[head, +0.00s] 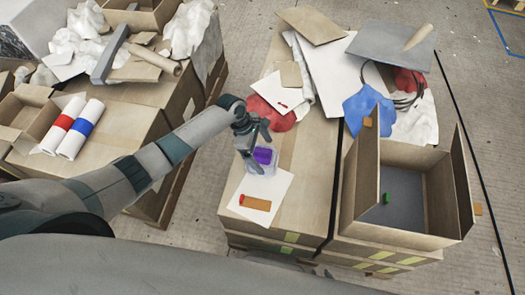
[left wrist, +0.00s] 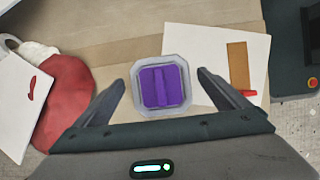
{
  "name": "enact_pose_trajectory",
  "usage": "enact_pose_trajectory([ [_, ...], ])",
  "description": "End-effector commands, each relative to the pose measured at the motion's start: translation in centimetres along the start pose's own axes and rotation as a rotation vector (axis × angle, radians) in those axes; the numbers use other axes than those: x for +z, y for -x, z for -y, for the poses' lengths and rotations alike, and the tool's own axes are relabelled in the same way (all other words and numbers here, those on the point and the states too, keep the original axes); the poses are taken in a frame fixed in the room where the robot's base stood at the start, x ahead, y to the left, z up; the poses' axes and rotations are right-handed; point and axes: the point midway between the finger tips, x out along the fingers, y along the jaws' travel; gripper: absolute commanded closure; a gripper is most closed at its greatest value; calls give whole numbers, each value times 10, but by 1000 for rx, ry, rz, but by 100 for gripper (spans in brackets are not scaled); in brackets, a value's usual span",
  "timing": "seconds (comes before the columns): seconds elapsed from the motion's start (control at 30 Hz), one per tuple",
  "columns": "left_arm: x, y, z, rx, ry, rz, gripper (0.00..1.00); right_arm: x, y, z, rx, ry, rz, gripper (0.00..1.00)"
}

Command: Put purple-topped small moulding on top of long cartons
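The purple-topped small moulding (head: 263,157) stands on the long brown cartons (head: 318,167) in the middle of the head view. It has a pale octagonal rim around a purple top, seen from above in the left wrist view (left wrist: 160,86). My left gripper (head: 257,150) is open at the moulding. In the left wrist view its two fingers (left wrist: 160,88) are spread on either side of the moulding, with gaps to both sides. I cannot tell how high the fingers are above the carton. My right gripper is not in view.
A white sheet with a brown, red-ended piece (head: 256,203) lies just in front of the moulding. Red cloth (head: 272,110) lies behind it. An open carton (head: 438,195) stands to the right. Another stack at the left holds red and blue banded rolls (head: 72,128) and scraps.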

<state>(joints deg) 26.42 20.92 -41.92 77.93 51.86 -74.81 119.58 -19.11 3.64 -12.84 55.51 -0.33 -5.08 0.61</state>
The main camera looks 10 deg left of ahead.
Motion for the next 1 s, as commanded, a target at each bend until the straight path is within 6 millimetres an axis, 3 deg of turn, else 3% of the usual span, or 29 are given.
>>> enact_pose_trajectory([
  [0.47, 0, 9, 0, 1, -2, -1, 6, -1, 0, 0, 0, 0, -2, 69],
  [0.67, 1, 34, 0, 2, -2, 0, 6, 0, 1, 0, 0, 0, 2, 69],
  [1.0, 1, 93, -1, 2, -2, 0, 6, 8, 1, -1, 1, 0, 21, 69],
])
